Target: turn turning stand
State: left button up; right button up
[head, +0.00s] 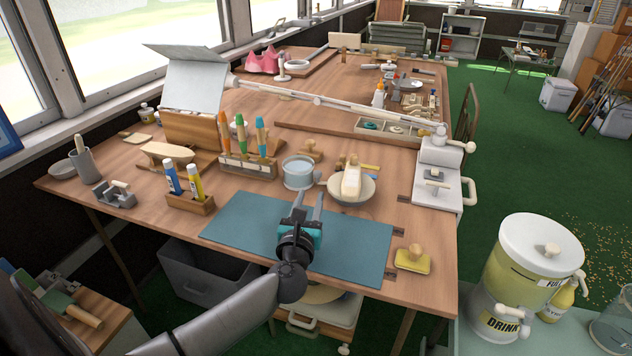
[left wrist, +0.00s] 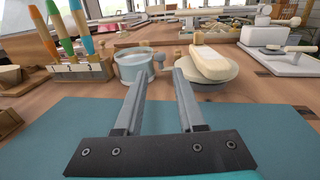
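My left gripper (head: 309,196) is above the blue-green mat (head: 235,222), fingers pointing to the back of the table. Its fingers are apart with nothing between them; they also show in the left wrist view (left wrist: 158,76). My right gripper is not in view.
A rack with upright coloured-handled tools (head: 248,168) stands left of the drum. A holder with a blue and a yellow tube (head: 190,203) is farther left. A yellow sponge (head: 412,262) with a knob lies near the front right edge. The mat around my gripper is clear.

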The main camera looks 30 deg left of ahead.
aim_at(317, 176)
pick_arm(q)
jog(key=b+x, duration=0.2)
jog(key=x, duration=0.4)
jog(key=shift+w, duration=0.3)
jog(key=shift+x, duration=0.9)
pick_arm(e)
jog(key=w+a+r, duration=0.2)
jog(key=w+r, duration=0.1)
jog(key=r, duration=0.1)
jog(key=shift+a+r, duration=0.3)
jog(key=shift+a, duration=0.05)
pick_arm(q)
grip_shut()
jog(key=shift+a, duration=0.1)
